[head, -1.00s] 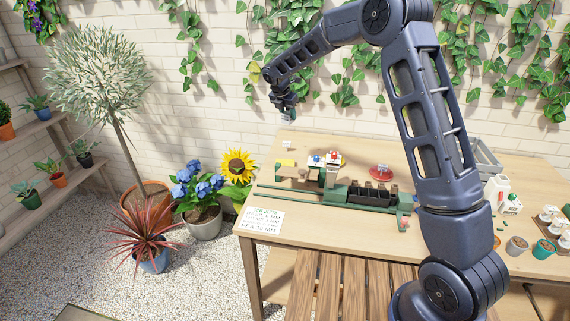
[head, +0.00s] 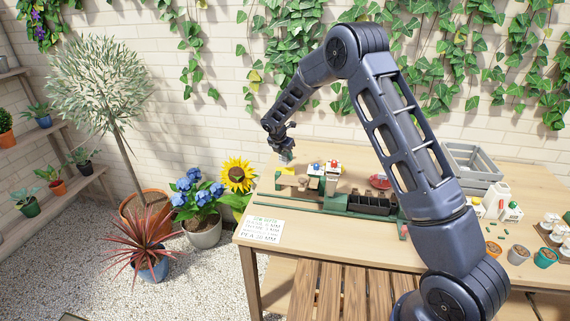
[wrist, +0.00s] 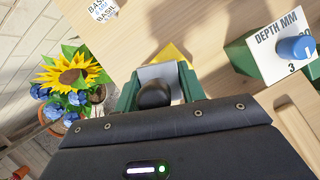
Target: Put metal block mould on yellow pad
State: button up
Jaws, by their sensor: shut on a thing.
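My gripper (head: 287,156) is low over the left back part of the bench. In the wrist view its green fingers (wrist: 155,88) are shut on the grey metal block mould (wrist: 158,71), with a dark rounded knob in front of it. The yellow pad (wrist: 174,53) shows just beyond the mould, partly hidden by it. In the head view the yellow pad (head: 287,170) lies just below my gripper. I cannot tell whether the mould touches the pad.
A green stand with a "DEPTH MM" sign (wrist: 277,43) and blue knob is to the right of my gripper. A green rail with a dark trough (head: 370,203) runs along the bench. A printed card (head: 261,230) lies at the front left; a grey crate (head: 472,164) stands at the back right.

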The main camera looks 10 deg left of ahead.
aim_at(285, 162)
jog(key=shift+f, duration=2.25)
jog(key=shift+f, duration=0.15)
jog(key=o, duration=1.1)
jog(key=v, duration=1.2)
jog(key=shift+d+r, duration=0.1)
jog(key=shift+r, duration=0.1)
